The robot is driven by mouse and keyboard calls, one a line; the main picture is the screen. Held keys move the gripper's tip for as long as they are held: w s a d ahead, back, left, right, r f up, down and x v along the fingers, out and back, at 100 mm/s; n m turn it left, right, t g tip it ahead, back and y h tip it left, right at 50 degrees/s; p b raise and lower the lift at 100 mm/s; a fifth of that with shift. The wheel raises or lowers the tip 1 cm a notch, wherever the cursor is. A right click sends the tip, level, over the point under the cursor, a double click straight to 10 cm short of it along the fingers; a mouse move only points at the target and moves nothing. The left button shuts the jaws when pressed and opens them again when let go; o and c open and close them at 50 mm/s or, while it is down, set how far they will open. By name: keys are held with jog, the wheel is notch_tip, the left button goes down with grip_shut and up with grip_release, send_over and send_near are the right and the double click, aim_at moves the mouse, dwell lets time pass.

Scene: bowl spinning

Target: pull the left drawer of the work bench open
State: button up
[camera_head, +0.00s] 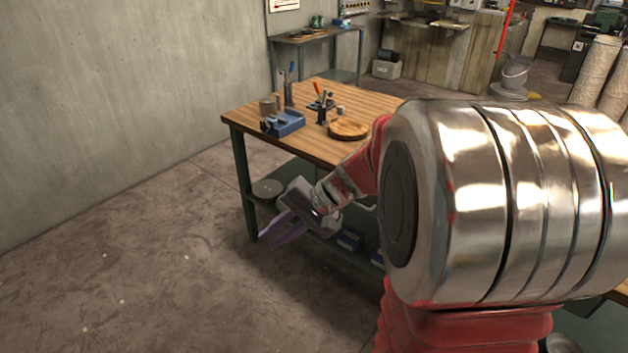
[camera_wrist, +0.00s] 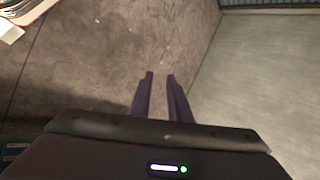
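The work bench (camera_head: 366,106) has a wooden top and dark green legs, and stands in the middle of the head view. My gripper (camera_head: 266,241) is low in front of the bench's left part, below the top and near the lower shelf, pointing down to the left. In the wrist view its two dark purple fingers (camera_wrist: 160,77) are apart, with only floor and wall visible beyond them. It holds nothing.
On the bench are a blue vise-like tool (camera_head: 284,123), a round wooden plate (camera_head: 348,129) and tool holders. A round disc (camera_head: 267,188) and small blue boxes (camera_head: 347,240) lie on the lower shelf. The floor (camera_head: 120,270) at left is clear up to the wall.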

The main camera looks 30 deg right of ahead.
jog(key=w+d+f+m+t, duration=0.3)
jog(key=w+d+f+m, duration=0.15)
jog(key=d, duration=0.35)
jog(key=m+t+h, duration=0.7)
jog(key=m+t, duration=0.1)
jog(key=m, duration=0.3)
send_near(362, 207)
jog(key=s, duration=0.2)
jog(key=shift+d+r, duration=0.1)
jog(key=shift+r, duration=0.35)
jog(key=w+f, duration=0.1)
jog(key=w, duration=0.3)
jog(key=w+f, duration=0.1)
jog(key=w, duration=0.4)
jog(key=w+f, duration=0.1)
jog(key=w, duration=0.3)
jog(key=shift+w+a, duration=0.2)
jog(key=shift+c, duration=0.5)
